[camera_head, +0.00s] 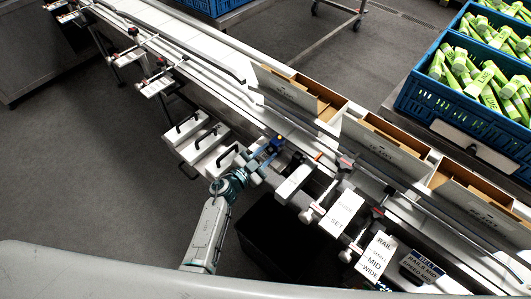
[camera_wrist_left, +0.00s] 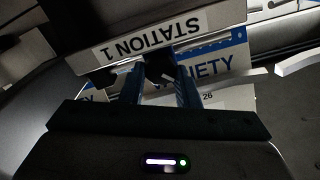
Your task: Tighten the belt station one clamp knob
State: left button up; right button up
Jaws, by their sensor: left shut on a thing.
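My left gripper (camera_head: 268,150) reaches up from the lower left to the near side of the belt in the head view. In the left wrist view its two blue fingers (camera_wrist_left: 161,82) are closed on a small dark clamp knob (camera_wrist_left: 160,66), which is mostly hidden between them. The knob sits just below a plate with an upside-down "STATION 1" label (camera_wrist_left: 150,36). In the head view the knob is hidden by the gripper. Whether the clamp is tight cannot be seen. My right gripper is in neither view.
The belt rail (camera_head: 245,83) runs diagonally past my arm. Open cartons (camera_head: 305,92) stand along its far side, and a blue crate of green tubes (camera_head: 455,122) is at the upper right. Other clamps and cards, such as the "SET" card (camera_head: 341,212), line the near side.

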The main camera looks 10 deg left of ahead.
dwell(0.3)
pick_arm(q)
jog(key=o, duration=1)
jog(key=shift+c, duration=0.2)
jog(key=b+v, duration=0.1)
jog(key=v, duration=0.9)
jog(key=shift+s+a, duration=0.2)
jog(key=shift+s, duration=0.1)
